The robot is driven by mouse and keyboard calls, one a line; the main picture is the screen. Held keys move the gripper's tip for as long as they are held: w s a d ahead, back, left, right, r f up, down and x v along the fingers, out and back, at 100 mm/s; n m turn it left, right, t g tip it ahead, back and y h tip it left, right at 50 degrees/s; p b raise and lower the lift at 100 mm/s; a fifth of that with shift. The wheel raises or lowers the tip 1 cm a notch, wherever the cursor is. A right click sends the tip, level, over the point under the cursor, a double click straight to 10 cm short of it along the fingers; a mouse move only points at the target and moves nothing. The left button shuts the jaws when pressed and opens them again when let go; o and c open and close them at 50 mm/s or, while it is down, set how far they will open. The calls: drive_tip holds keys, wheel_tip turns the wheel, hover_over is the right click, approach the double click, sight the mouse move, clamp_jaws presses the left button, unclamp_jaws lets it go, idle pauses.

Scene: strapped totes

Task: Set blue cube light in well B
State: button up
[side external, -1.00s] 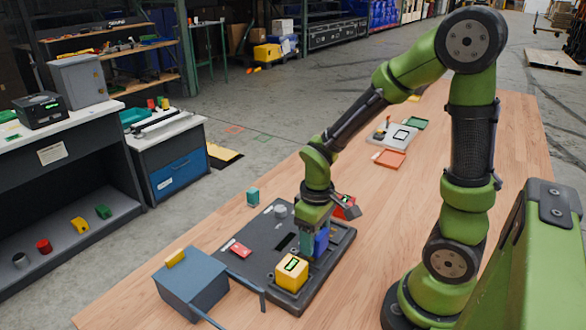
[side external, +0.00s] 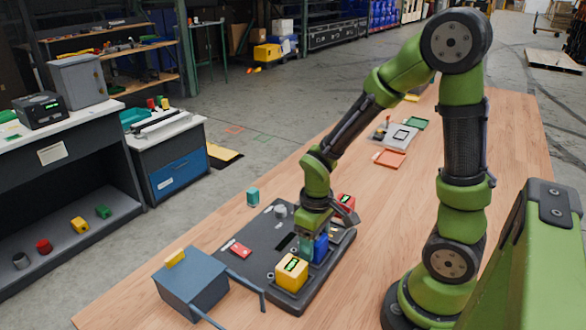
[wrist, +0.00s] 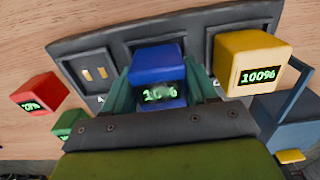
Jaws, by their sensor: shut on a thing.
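The blue cube light (side external: 321,248) is between the fingers of my gripper (side external: 312,240), which is shut on it. In the wrist view the blue cube (wrist: 157,66) is upright at the middle well of the dark dock (wrist: 195,28), its lit readout partly blurred. I cannot tell whether it rests on the well's floor. The left well (wrist: 95,70) is empty, with gold contacts showing. The yellow cube (wrist: 252,58), reading 100%, sits in the right well; it also shows in the side view (side external: 291,273). The letter of the middle well is hidden.
A red cube (wrist: 40,93) and a partly hidden green cube (wrist: 67,122) stand beside the dock's left end in the wrist view. A blue-grey box (side external: 192,285) stands near the yellow cube. A red piece (side external: 240,250) and a grey knob (side external: 280,211) are on the dock.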

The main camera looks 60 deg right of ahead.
drive_tip(key=o, duration=1.5)
drive_tip(key=shift+o, duration=0.2)
drive_tip(key=shift+r, duration=4.55)
drive_tip(key=shift+a+f+m, duration=0.1)
drive_tip(key=shift+a+m, duration=0.05)
drive_tip(key=shift+m, duration=0.25)
drive_tip(key=s+a+r+m+t+y, duration=0.1)
drive_tip(key=a+r+t, duration=0.1)
drive_tip(key=r, duration=0.3)
drive_tip(key=s+a+r+m+t+y, duration=0.1)
drive_tip(key=s+a+r+m+t, duration=0.1)
drive_tip(key=r+t, duration=0.3)
drive_tip(key=shift+a+r, duration=0.5)
drive_tip(key=shift+r, duration=0.1)
